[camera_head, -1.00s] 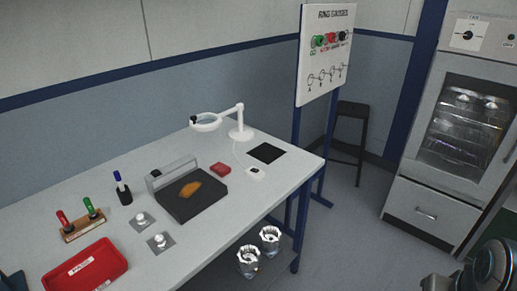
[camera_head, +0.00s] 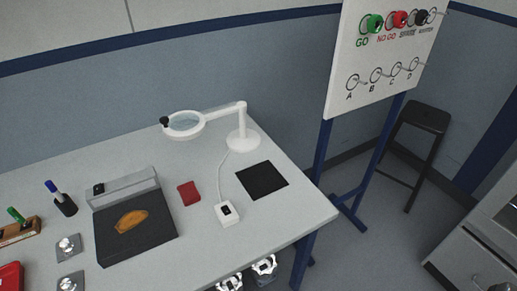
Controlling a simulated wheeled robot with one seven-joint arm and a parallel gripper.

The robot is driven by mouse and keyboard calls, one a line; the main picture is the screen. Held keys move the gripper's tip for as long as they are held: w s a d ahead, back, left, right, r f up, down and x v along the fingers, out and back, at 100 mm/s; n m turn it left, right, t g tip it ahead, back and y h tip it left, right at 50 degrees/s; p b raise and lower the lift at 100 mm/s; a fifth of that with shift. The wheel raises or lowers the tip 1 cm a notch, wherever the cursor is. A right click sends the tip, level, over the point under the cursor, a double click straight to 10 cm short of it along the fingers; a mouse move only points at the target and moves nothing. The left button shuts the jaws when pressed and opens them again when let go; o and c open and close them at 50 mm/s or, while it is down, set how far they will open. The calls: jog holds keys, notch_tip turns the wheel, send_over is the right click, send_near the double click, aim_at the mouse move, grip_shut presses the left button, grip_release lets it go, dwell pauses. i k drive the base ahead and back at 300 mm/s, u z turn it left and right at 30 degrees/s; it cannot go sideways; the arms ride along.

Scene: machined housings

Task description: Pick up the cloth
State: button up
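My gripper is not in view.
A white magnifier lamp (camera_head: 240,141) stands behind, its cable running to a white switch box (camera_head: 228,213). A black mat (camera_head: 262,180) lies near the bench's (camera_head: 300,213) right end. A pen cup (camera_head: 65,206) and metal parts (camera_head: 68,246) stand left. A gauge board (camera_head: 385,80) and stool (camera_head: 428,118) are right.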

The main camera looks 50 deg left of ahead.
aim_at(189, 194)
jog(key=i, duration=0.4)
jog(key=u, duration=2.9)
jog(key=i, duration=0.5)
